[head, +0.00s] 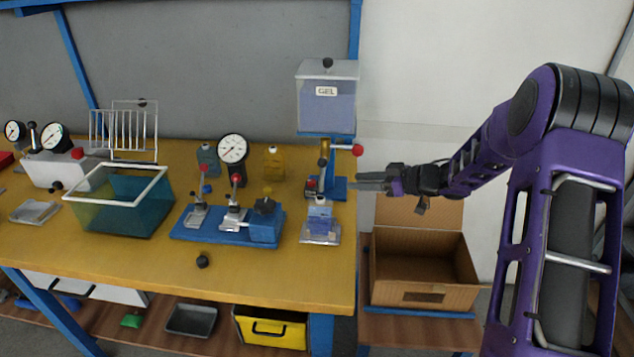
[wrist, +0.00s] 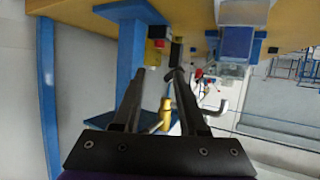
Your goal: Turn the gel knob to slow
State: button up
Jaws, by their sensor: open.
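The gel dispenser is a clear tank (head: 326,110) labelled GEL on a blue stand at the right end of the bench. Below the tank are a lever with a red ball (head: 357,150) and a small dark knob (head: 322,162). I cannot tell which part is the gel knob, nor read any slow mark. My gripper (head: 357,183) reaches in from the right, just beside the stand. In the wrist view my gripper (wrist: 164,74) is open and empty, its fingertips close to the blue stand (wrist: 127,60) and a small black part (wrist: 176,51).
A clear cup of blue gel (head: 320,218) stands in front of the dispenser. A blue fixture with clamps (head: 225,234) lies left of it, before a dial gauge (head: 232,148). A teal tank (head: 115,212) stands farther left. An open cardboard box (head: 420,265) is below right.

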aim_at(312, 181)
jog(key=b+x, duration=0.2)
jog(key=x, duration=1.2)
jog(key=shift+w+a+f, duration=0.1)
jog(key=shift+w, duration=0.15)
grip_shut()
